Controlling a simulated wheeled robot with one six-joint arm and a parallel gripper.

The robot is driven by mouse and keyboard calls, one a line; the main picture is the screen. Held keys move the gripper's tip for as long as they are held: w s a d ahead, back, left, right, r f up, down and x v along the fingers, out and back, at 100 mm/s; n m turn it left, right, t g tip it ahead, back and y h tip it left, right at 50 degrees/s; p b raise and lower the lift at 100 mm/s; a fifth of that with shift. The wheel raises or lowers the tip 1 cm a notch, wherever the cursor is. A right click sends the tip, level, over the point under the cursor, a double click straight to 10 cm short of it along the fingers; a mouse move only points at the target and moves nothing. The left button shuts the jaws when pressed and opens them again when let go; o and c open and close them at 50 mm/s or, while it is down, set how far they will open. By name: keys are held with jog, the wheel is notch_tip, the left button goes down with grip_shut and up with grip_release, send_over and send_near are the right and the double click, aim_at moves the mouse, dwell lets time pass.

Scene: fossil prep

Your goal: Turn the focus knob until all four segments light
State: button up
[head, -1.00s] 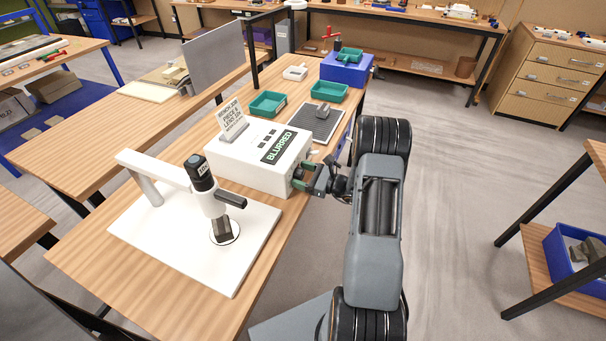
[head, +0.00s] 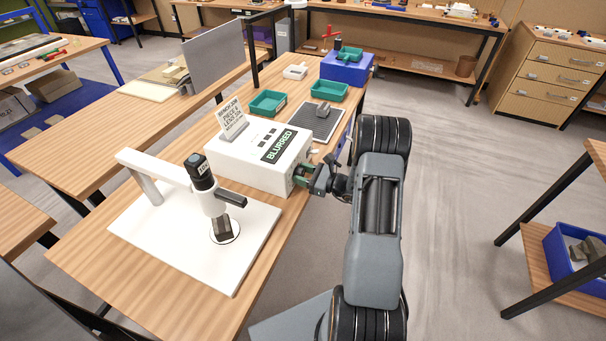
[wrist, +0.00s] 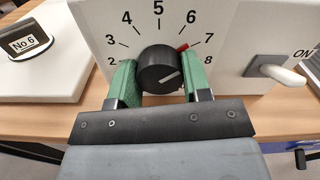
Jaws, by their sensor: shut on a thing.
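The black focus knob (wrist: 160,70) is on the front of a white box (head: 232,172), within a dial numbered about 2 to 8. A white line on the knob points right and slightly up, toward the 8 side. A red mark (wrist: 183,47) sits near the 7. My gripper (wrist: 157,82) has its green fingers on both sides of the knob, shut on it. In the head view my gripper (head: 302,175) is at the box's right side and the knob is hidden. The display (head: 280,145) reads BLURRED. I cannot make out four lit segments.
A switch lever (wrist: 283,73) marked ON is right of the dial. A microscope (head: 212,190) on a white base stands left of the box, with a dark piece (head: 222,228) under it. Green trays (head: 268,103) and a dark mat (head: 316,125) lie behind.

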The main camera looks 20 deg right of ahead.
jog(key=m, duration=0.4)
jog(key=m+p, duration=0.1)
jog(key=m, duration=0.3)
jog(key=m+p, duration=0.1)
jog(key=m, duration=0.3)
jog(key=shift+r, duration=0.1)
jog(key=shift+m+p, duration=0.7)
jog(key=shift+m, duration=1.3)
jog(key=o, duration=0.9)
